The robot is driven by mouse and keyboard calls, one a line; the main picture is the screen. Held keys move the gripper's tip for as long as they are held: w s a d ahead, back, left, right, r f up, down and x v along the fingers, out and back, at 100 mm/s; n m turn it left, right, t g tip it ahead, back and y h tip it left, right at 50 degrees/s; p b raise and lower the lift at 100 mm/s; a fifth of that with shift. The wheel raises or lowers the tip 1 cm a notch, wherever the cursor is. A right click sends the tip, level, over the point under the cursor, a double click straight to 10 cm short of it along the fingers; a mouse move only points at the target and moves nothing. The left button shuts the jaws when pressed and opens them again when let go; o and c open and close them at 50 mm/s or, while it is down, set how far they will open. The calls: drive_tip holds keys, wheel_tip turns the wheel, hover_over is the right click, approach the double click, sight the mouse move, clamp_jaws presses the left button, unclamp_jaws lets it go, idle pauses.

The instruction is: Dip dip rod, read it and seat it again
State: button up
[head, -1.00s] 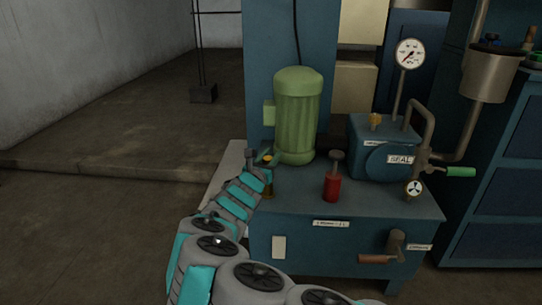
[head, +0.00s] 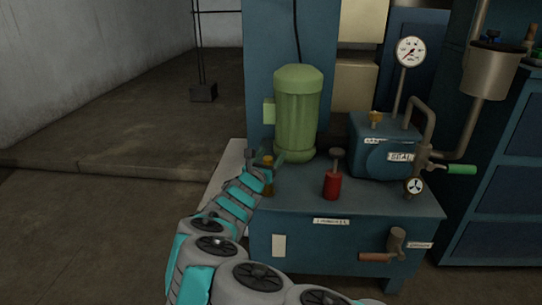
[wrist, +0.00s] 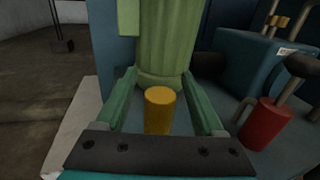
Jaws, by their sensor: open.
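The dip rod's yellow cylindrical head (head: 267,161) stands upright at the left front of the blue tank top (head: 365,205), in front of the green motor. In the wrist view the yellow head (wrist: 160,108) is between the two fingers of my gripper (wrist: 160,80). The fingers are open, with a gap visible on each side of it. In the head view my gripper (head: 273,157) is around the yellow head, low beside the motor's base. The rod below the head is hidden.
The green motor (head: 297,112) stands just beyond my fingers. A red cylinder with a dark knob (head: 332,186) stands to the right. A blue pump block (head: 384,150) and a gauge (head: 410,51) are farther right. Open floor (head: 90,220) lies to the left.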

sight(266, 162)
drive_tip(key=shift+v, duration=3.85)
